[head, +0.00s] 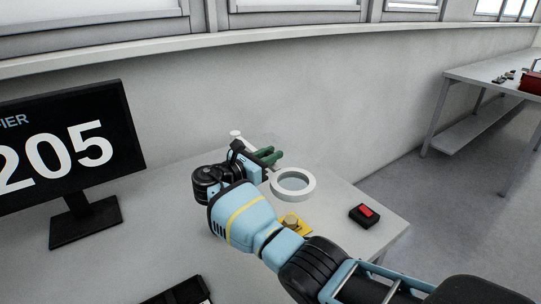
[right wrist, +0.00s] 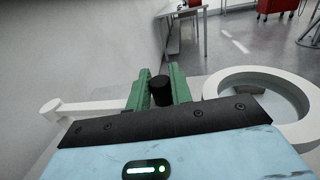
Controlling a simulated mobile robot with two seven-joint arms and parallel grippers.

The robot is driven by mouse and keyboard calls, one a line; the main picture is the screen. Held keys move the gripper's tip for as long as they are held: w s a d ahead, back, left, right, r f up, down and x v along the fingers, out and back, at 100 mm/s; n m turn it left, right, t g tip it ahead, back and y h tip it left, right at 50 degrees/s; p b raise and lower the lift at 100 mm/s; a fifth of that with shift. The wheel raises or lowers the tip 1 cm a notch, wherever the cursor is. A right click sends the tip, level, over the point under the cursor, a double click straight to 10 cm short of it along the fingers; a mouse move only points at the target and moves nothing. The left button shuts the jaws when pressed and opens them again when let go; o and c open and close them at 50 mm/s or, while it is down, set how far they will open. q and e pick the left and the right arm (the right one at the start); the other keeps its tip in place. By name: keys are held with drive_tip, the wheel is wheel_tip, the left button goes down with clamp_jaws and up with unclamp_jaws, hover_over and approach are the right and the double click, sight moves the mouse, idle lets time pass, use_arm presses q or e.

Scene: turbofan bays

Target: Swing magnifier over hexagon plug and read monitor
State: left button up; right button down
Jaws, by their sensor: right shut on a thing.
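The white magnifier ring (head: 293,184) with a clear lens is over the table's right part; it also shows in the right wrist view (right wrist: 262,84). Its white arm (right wrist: 92,107) runs left to a pivot. My right gripper (head: 268,156), with green fingers, is shut on a black knob (right wrist: 160,90) beside the ring. A tan plug (head: 291,222) on a yellow base (head: 304,229) sits in front of the ring, partly hidden by my right arm; its shape is unclear. The monitor (head: 70,153) at left shows "205" under text ending "IER", cut off at left. My left gripper is not in view.
A black box with a red top (head: 364,214) sits near the table's right edge. A dark flat object (head: 180,291) lies at the bottom edge. A wall stands behind the table (head: 343,198). Another table (head: 480,73) is at the far right, beyond open floor.

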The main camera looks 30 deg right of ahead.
drive_tip(key=shift+a+f, duration=0.1)
drive_tip(key=c, duration=1.3)
unclamp_jaws()
drive_tip(key=v, duration=0.8)
